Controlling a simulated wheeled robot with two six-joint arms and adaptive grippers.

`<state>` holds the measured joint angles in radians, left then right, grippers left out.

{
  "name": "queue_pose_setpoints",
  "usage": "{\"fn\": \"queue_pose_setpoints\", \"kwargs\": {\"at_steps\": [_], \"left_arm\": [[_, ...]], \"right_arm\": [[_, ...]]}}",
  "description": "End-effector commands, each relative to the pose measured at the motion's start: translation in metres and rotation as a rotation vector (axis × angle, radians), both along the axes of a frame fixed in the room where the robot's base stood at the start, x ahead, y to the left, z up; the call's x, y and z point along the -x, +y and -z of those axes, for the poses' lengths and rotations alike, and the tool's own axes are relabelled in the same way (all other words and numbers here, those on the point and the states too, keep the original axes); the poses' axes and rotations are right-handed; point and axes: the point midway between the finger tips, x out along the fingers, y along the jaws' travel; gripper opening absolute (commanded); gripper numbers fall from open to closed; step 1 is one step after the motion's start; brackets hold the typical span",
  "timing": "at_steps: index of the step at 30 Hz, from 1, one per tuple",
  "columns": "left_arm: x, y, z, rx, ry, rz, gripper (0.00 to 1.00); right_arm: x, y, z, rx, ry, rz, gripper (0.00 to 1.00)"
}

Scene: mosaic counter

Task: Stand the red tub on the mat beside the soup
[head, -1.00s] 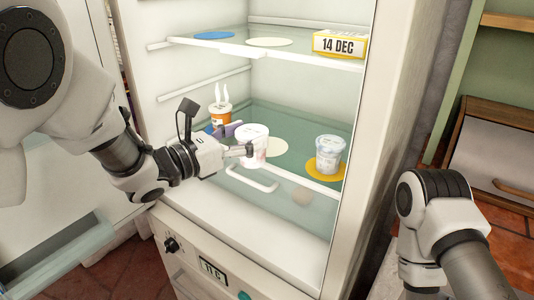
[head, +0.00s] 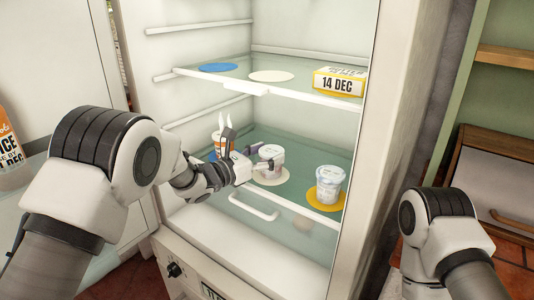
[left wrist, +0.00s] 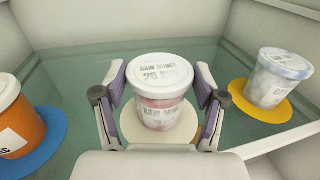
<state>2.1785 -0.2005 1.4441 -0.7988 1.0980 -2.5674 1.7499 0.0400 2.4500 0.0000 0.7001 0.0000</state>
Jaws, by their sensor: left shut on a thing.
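A pale tub with reddish contents and a RAW MINCE label (head: 270,158) is upright in my left gripper (head: 258,160), on the fridge's lower glass shelf. It also fills the middle of the left wrist view (left wrist: 158,90), with one finger against each side. A cream round mat (head: 279,181) shows beneath the tub. I cannot tell whether the tub's base touches the mat. The orange soup tub (left wrist: 18,125), with white steam shapes above it in the head view, is to the left on a blue mat (left wrist: 48,150). My right gripper is out of view.
A whitish tub (head: 330,185) stands on a yellow mat (head: 316,200) to the right. The upper shelf (head: 225,80) holds a blue mat, a bare cream mat and a 14 DEC carton (head: 338,82). A carton (head: 8,145) stands at the open door.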

Motion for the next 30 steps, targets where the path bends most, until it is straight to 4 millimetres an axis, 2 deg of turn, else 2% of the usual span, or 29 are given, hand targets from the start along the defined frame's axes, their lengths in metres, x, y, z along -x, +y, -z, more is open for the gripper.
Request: {"fn": "queue_pose_setpoints", "kwargs": {"at_steps": [4, 5, 6, 7, 20, 23, 30], "left_arm": [[0.000, 0.000, 0.003, 0.000, -0.001, 0.000, 0.28], [0.000, 0.000, 0.003, 0.000, 0.000, 0.000, 0.74], [0.000, 0.000, 0.002, 0.000, 0.000, 0.000, 0.88], [0.000, 0.000, 0.002, 0.000, 0.000, 0.000, 0.96], [0.002, 0.003, -0.001, 0.000, 0.000, -0.001, 0.96], [0.013, 0.017, 0.001, -0.001, 0.001, -0.002, 0.96], [0.054, 0.065, 0.001, 0.003, 0.000, -0.003, 0.96]], "right_arm": [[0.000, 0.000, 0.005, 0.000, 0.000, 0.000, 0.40], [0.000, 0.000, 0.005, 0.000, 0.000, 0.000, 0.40], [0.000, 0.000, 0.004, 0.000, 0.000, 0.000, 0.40], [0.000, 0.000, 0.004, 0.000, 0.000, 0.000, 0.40], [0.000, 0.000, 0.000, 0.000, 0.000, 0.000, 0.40], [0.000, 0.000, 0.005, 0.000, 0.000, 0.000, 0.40], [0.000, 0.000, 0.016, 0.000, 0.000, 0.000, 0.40]]}}
